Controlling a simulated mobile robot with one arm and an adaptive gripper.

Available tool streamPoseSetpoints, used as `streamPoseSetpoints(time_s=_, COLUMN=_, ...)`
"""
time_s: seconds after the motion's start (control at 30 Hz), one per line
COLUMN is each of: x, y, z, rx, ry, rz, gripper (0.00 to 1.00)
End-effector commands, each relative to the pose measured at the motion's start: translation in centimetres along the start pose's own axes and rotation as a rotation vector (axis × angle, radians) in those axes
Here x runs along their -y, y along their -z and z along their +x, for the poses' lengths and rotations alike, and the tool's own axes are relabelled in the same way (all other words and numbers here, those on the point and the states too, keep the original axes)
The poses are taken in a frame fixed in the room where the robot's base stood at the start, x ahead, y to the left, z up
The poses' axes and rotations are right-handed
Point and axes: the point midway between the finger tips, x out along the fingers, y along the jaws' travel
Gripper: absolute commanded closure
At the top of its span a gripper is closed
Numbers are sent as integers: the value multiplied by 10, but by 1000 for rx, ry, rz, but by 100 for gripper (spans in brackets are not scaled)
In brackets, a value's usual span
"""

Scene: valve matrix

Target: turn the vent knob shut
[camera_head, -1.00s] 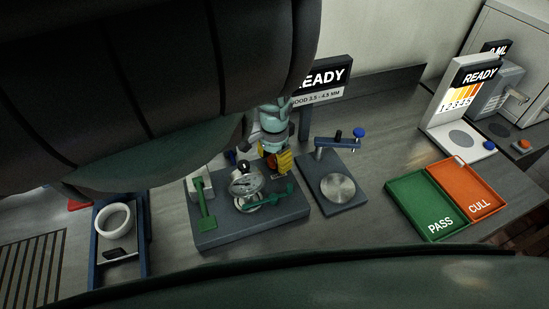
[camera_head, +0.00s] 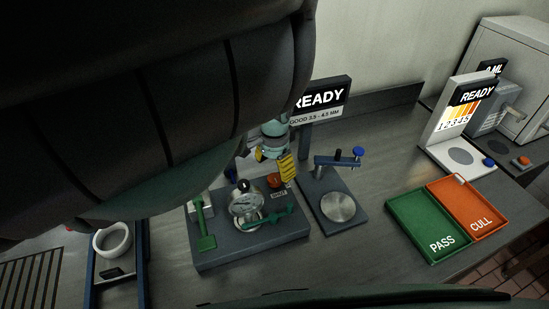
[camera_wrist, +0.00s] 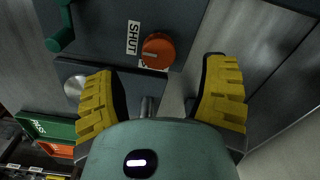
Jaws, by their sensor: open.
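The vent knob (camera_head: 274,181) is a round orange-red knob on the dark grey fixture block (camera_head: 215,255), behind the dial gauge. In the wrist view the knob (camera_wrist: 159,49) shows above the gap between my fingers, with a small pale mark on it. A white label (camera_wrist: 133,37) beside it appears to read SHUT; a second label is partly hidden by the knob. My gripper (camera_head: 273,163) has its yellow fingers spread and empty above and behind the knob. In the wrist view my gripper (camera_wrist: 160,80) shows clear space between the fingers and the knob.
The dial gauge (camera_head: 244,204) and green levers (camera_head: 268,216) share the block. A stand with a round metal plate (camera_head: 338,207) is close on the right. The green PASS tray (camera_head: 424,230) and orange CULL tray (camera_head: 467,205) lie farther right. A READY sign (camera_head: 319,98) rises behind.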

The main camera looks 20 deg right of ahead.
Motion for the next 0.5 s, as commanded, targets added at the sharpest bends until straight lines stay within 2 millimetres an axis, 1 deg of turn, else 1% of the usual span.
streamPoseSetpoints(time_s=0.07, x=0, y=-2, z=-7, rx=4, ry=1, rz=0, gripper=28)
streamPoseSetpoints(time_s=0.23, x=-4, y=-3, z=-16, rx=15, ry=-10, rz=12, gripper=28)
streamPoseSetpoints(time_s=0.5, x=-2, y=-2, z=-28, rx=7, ry=-4, rz=4, gripper=28)
